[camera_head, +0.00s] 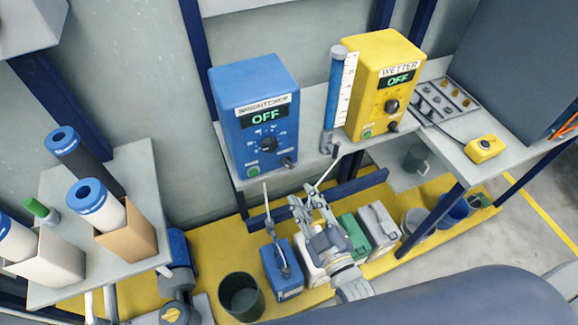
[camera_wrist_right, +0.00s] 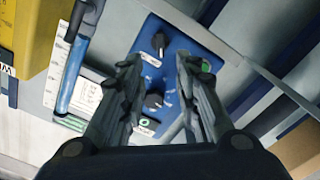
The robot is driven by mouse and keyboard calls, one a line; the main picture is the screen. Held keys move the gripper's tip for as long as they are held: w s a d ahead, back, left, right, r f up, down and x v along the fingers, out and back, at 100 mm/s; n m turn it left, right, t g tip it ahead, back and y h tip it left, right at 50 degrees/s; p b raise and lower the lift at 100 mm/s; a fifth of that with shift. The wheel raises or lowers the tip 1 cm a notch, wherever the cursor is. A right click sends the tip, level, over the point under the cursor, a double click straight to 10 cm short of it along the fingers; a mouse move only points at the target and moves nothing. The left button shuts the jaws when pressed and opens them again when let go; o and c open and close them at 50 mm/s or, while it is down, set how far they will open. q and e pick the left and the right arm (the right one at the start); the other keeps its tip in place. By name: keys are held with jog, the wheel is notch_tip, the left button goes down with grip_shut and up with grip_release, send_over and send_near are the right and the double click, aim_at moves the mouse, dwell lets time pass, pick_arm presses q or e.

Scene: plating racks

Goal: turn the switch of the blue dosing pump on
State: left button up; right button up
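The blue dosing pump (camera_head: 232,130) stands on a grey shelf, labelled BRIGHTENER, and its display reads OFF. Its front has a large black dial (camera_head: 269,144), a green button (camera_head: 253,171) and a small black switch (camera_head: 287,162) at the lower right. My right gripper (camera_head: 301,168) is open and empty, in front of the pump's lower edge. In the right wrist view the picture is upside down; the switch (camera_wrist_right: 160,42) appears between and beyond the open fingers, with the dial (camera_wrist_right: 153,100) nearer them. I cannot tell any contact. My left gripper is out of view.
A yellow pump (camera_head: 372,75) labelled WETTER, also OFF, stands to the right, behind a blue cylinder (camera_head: 333,95) with a scale. Several canisters stand on the yellow floor platform (camera_head: 210,235) below. White filter tubes (camera_head: 98,205) stand on the left shelf.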

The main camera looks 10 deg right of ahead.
aim_at(288, 167)
jog(key=w, duration=0.3)
jog(key=w+a, duration=0.1)
jog(key=w, duration=0.2)
jog(key=w+a+p, duration=0.1)
jog(key=w, duration=0.3)
jog(key=shift+f, duration=0.1)
grip_shut()
